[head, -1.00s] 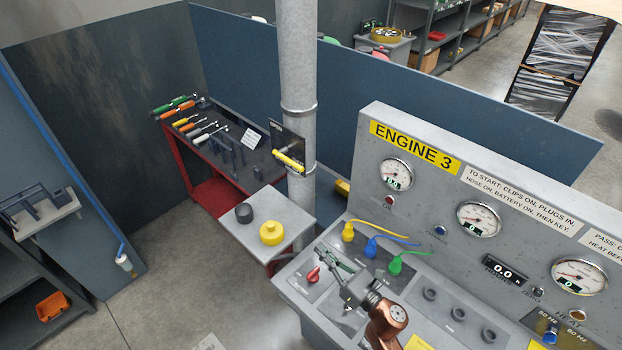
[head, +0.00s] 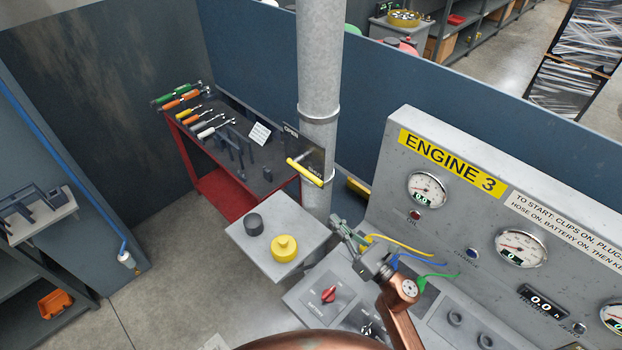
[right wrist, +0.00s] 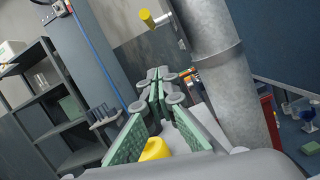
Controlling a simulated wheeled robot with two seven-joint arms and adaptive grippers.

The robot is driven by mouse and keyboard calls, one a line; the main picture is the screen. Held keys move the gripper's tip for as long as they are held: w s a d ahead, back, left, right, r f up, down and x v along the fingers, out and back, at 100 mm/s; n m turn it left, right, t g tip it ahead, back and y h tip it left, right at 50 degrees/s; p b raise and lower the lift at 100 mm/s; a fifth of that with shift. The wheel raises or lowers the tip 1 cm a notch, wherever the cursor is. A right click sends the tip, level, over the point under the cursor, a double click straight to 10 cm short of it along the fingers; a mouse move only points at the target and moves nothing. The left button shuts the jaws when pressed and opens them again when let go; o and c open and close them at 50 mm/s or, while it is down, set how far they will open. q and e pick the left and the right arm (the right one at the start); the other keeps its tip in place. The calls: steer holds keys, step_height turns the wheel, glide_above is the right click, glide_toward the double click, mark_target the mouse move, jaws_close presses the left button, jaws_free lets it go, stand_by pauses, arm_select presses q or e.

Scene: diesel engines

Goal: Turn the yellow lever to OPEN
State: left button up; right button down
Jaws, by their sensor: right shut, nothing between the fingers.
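The yellow lever (head: 305,172) sits on a dark plate (head: 310,147) fixed to the grey vertical pipe (head: 320,70). The plate reads OPEN at its upper left and has a second word, hard to read, near the lever's lower right. The lever slants down to the right. In the right wrist view the lever's yellow end (right wrist: 147,19) shows at the top, above and beyond the fingers. My right gripper (head: 338,224) is shut and empty, below and right of the lever and apart from it; its green-padded fingers meet in the right wrist view (right wrist: 158,75). My left gripper is not visible.
A small grey stand (head: 244,236) with a yellow cap (head: 284,248) and a dark cap (head: 254,224) is left of my right gripper. The ENGINE 3 panel (head: 480,195) rises at right. A red-framed tool bench (head: 208,185) stands behind.

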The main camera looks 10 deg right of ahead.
arm_select(q)
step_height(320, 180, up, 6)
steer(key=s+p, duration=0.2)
steer(key=p, duration=0.4)
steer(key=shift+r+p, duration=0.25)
steer(key=shift+p, duration=0.1)
arm_select(e)
steer(key=w+a+r, duration=0.4)
steer(key=w+r, duration=0.2)
steer(key=w, duration=0.2)
steer(key=shift+w+a+r, duration=0.2)
steer(key=shift+w+r, duration=0.1)
